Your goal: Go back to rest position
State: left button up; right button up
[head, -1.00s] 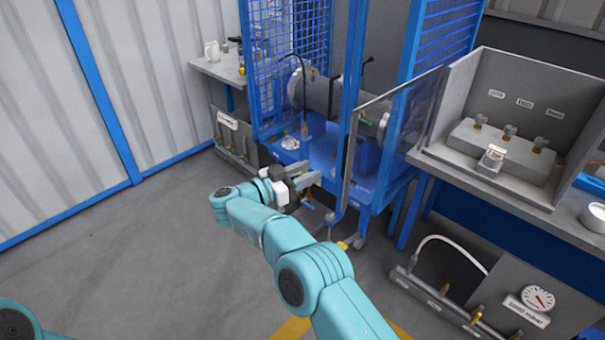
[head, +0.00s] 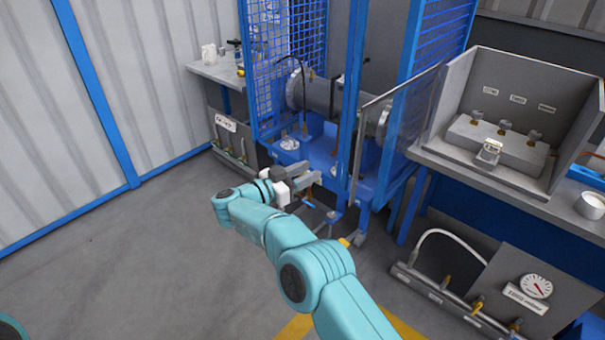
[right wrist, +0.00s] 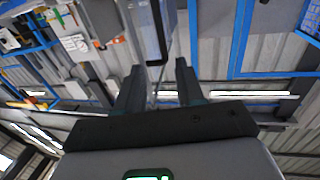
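My right gripper (head: 312,178) is held out in front of the blue caged stand, at the end of my teal arm. In the right wrist view its two dark fingers (right wrist: 160,85) stand apart with nothing between them, so it is open and empty. The grey flanged shell (head: 335,98) lies on its side inside the blue cage, behind the gripper and apart from it. Cage posts hide part of the shell. My left gripper is not in view; only a small teal part of my left side shows at the lower left corner.
A grey bench with a valve box (head: 500,135) stands at the right, with a white cup (head: 590,205) on it. A gauge panel (head: 522,290) stands below on the floor. A side table (head: 215,72) is at the back left. The floor (head: 130,260) at left is clear.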

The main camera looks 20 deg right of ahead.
dwell(0.4)
jog(key=w+f+n+t+y, duration=0.45)
jog(key=f+n+t, duration=0.25)
jog(key=f, duration=0.2)
jog(key=s+a+f+n+g+y, duration=0.1)
jog(key=s+a+f+n+y, duration=0.1)
jog(key=s+f+y, duration=0.45)
jog(key=s+a+f+n+y, duration=0.2)
jog(key=s+f+n+y, duration=0.15)
jog(key=f, duration=0.65)
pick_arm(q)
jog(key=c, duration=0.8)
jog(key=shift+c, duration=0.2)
pick_arm(e)
jog(key=s+a+f+g+y, duration=0.2)
jog(key=s+g, duration=0.1)
jog(key=s, duration=0.8)
jog(key=s+a+f+g+y, duration=0.2)
jog(key=s+g, duration=0.2)
jog(key=s, duration=0.7)
jog(key=s+a+f+g+y, duration=0.2)
jog(key=s+a+g+y, duration=0.1)
jog(key=s, duration=0.8)
jog(key=shift+s+g, duration=0.2)
jog(key=shift+g, duration=0.1)
